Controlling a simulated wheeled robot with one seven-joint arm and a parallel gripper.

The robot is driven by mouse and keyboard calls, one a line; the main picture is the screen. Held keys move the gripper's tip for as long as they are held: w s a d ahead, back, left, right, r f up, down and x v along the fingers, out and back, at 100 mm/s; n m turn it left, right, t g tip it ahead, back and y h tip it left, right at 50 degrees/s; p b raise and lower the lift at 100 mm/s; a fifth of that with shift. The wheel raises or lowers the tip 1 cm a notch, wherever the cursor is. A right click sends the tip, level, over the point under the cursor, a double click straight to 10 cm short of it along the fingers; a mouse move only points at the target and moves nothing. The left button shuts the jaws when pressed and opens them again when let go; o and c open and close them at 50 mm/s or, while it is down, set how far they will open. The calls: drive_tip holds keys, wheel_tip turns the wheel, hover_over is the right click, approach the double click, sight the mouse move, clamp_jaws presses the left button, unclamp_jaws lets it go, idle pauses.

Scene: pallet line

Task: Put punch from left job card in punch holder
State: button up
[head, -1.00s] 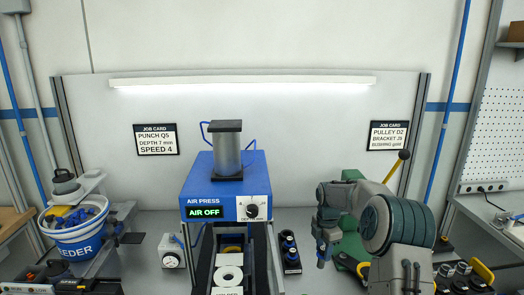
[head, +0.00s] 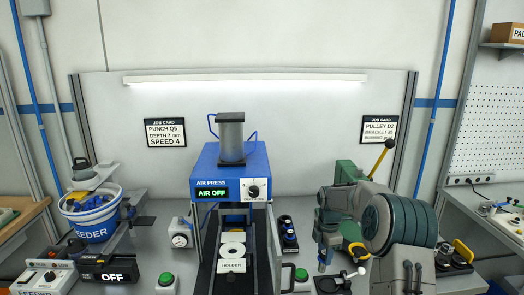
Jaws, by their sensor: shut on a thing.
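The left job card (head: 165,133) on the back panel reads PUNCH Q5, DEPTH 7 mm, SPEED 4. My gripper (head: 325,248) points down to the right of the press. It is shut on a small blue punch (head: 322,267), whose lower end shows below the fingers; its marking cannot be read. A dark rack (head: 289,249) with several dark and blue punches stands between the press and my gripper. The blue air press (head: 230,168) stands in the middle, its display reading AIR OFF. A white plate labelled HOLDER (head: 232,266) lies under it. The punch holder cannot be made out clearly.
Green buttons (head: 166,280) flank the press, with a gauge (head: 181,235) at its left. A blue-and-white feeder bowl (head: 93,217) stands at the left, above a box reading OFF (head: 108,271). A yellow-handled lever and green machine stand behind my arm.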

drive_tip(key=s+a+f+m, duration=0.2)
drive_tip(key=s+f+m, duration=0.3)
drive_tip(key=s+m, duration=0.4)
drive_tip(key=s+a+f+m, duration=0.3)
drive_tip(key=s+f+m, duration=0.2)
drive_tip(key=s+m, duration=0.3)
drive_tip(key=m, duration=0.3)
drive_tip(key=shift+s+m, duration=0.3)
drive_tip(key=shift+s, duration=0.05)
drive_tip(key=shift+a, duration=0.1)
drive_tip(key=shift+r, duration=0.1)
wheel_tip(320, 180, down, 2)
drive_tip(key=shift+w+f+b, duration=0.15)
drive_tip(key=shift+f+b, duration=0.05)
drive_tip(key=shift+b, duration=1.05)
